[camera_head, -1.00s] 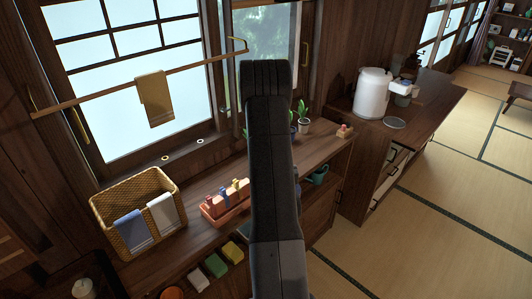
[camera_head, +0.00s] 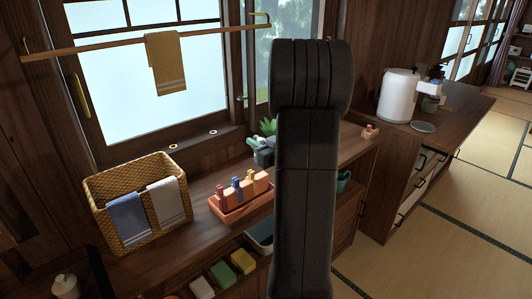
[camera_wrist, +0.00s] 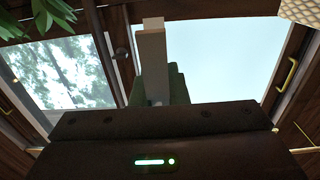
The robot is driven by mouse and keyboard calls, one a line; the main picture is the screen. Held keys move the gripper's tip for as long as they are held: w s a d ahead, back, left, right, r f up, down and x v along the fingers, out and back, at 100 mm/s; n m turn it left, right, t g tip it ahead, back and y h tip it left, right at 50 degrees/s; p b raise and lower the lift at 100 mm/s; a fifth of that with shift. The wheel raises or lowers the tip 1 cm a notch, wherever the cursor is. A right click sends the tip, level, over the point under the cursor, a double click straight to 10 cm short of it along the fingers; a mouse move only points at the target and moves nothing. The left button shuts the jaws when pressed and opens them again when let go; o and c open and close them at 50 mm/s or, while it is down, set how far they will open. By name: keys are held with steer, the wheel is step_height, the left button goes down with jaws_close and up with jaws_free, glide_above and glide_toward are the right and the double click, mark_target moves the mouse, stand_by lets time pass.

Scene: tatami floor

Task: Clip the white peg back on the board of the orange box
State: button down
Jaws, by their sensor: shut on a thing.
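The orange box (camera_head: 228,214) stands on the wooden counter in the head view, left of my arm. Its upright board (camera_head: 261,184) carries a red peg (camera_head: 220,194), a blue peg (camera_head: 236,186) and a yellow peg (camera_head: 249,180). In the wrist view my gripper (camera_wrist: 158,85) has green fingers shut on a pale, whitish peg (camera_wrist: 152,48), which sticks out past them. In the head view, a small teal and grey part just beyond the box, beside my arm, looks like my gripper, partly hidden; the white peg cannot be made out there.
A wicker basket (camera_head: 160,231) with blue and white cloths stands left of the box. A plant (camera_head: 268,126) is behind, partly hidden. Several sponges (camera_head: 222,272) lie below the counter front. A white canister (camera_head: 398,95) stands on the right cabinet. A towel (camera_head: 165,65) hangs from a rail.

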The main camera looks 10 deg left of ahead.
steer(key=shift+s+a+f, duration=0.1)
steer(key=shift+s+a, duration=0.05)
steer(key=shift+f+b, duration=1.35)
steer(key=shift+f, duration=0.65)
steer(key=shift+f+b, duration=2.65)
steer(key=shift+b, duration=0.2)
stand_by(1.7)
steer(key=c, duration=0.9)
jaws_free()
steer(key=shift+o, duration=0.2)
steer(key=shift+r, duration=0.1)
